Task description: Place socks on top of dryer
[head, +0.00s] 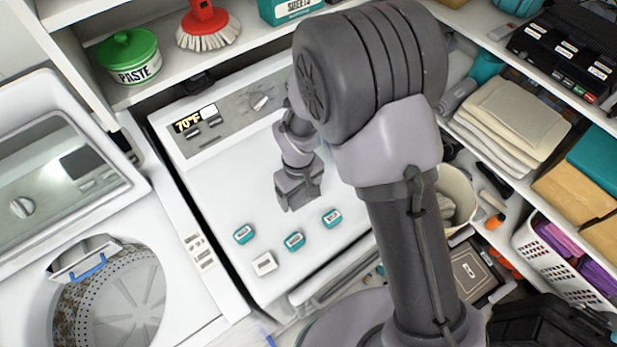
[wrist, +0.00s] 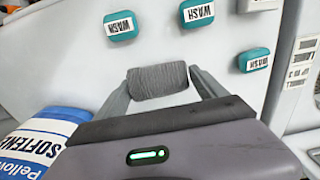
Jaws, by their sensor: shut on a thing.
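A grey ribbed roll, which looks like the socks (wrist: 158,80), sits between the two fingers of my gripper (wrist: 160,84) in the wrist view. My gripper is shut on it. In the head view my gripper (head: 300,196) points down over the white top of the dryer (head: 225,190), behind the teal WASH blocks. The socks cannot be made out clearly in the head view. Whether they touch the dryer top or hang just above it, I cannot tell.
Several small blocks, such as this teal one (head: 294,241), lie on the dryer's front part. A softener container (wrist: 40,145) stands beside my gripper in the wrist view. The open washer (head: 105,290) is at left. Shelves (head: 500,165) line the right and back.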

